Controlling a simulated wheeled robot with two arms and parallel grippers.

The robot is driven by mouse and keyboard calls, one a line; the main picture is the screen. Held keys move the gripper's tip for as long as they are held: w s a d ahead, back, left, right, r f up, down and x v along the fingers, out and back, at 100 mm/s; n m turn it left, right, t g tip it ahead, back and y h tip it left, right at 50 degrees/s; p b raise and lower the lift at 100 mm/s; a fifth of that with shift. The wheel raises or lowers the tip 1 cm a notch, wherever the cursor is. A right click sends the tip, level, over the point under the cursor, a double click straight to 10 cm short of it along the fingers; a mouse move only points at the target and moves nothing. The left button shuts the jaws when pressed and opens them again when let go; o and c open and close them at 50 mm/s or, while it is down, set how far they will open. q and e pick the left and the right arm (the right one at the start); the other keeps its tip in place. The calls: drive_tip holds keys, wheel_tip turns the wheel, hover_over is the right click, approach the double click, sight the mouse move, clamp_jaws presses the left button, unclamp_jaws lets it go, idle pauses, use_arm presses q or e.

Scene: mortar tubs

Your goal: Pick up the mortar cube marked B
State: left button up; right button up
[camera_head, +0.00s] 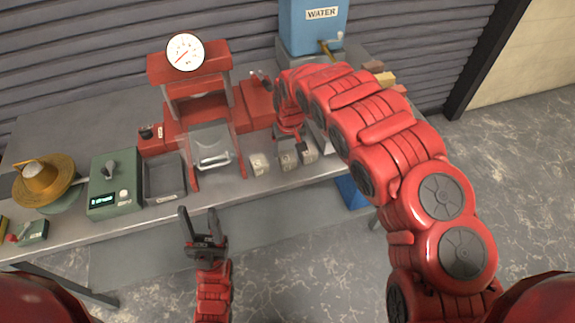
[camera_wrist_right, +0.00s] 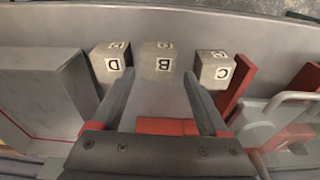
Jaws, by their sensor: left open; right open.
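The grey mortar cube marked B (camera_wrist_right: 157,60) stands on the bench in the right wrist view, between the cube marked D (camera_wrist_right: 111,66) and the cube marked C (camera_wrist_right: 214,70). My right gripper (camera_wrist_right: 158,77) is open, its two fingers pointing toward cube B with one on each side of the line to it. No contact is visible. In the head view cube B (camera_head: 287,161) is the middle one of the row, partly hidden by my right gripper (camera_head: 301,147). My left gripper (camera_head: 198,211) is open and empty, in front of the bench edge.
A blue water tank (camera_head: 313,28) stands at the back.

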sight(288, 156)
drive_tip(key=shift+w+f+p, duration=0.1)
drive_tip(key=shift+f+p, duration=0.05)
drive_tip(key=shift+p, duration=0.2)
drive_tip(key=f, duration=0.1)
drive_tip(key=f+p, duration=0.1)
drive_tip(key=f, duration=0.1)
drive_tip(key=shift+w+a+f+p, duration=0.1)
drive_tip(key=shift+w+f+p, duration=0.2)
drive_tip(key=shift+p, duration=0.05)
drive_tip(key=shift+w+f, duration=0.1)
drive_tip(key=shift+f, duration=0.5)
drive_tip(key=shift+c, duration=0.3)
clamp_jaws()
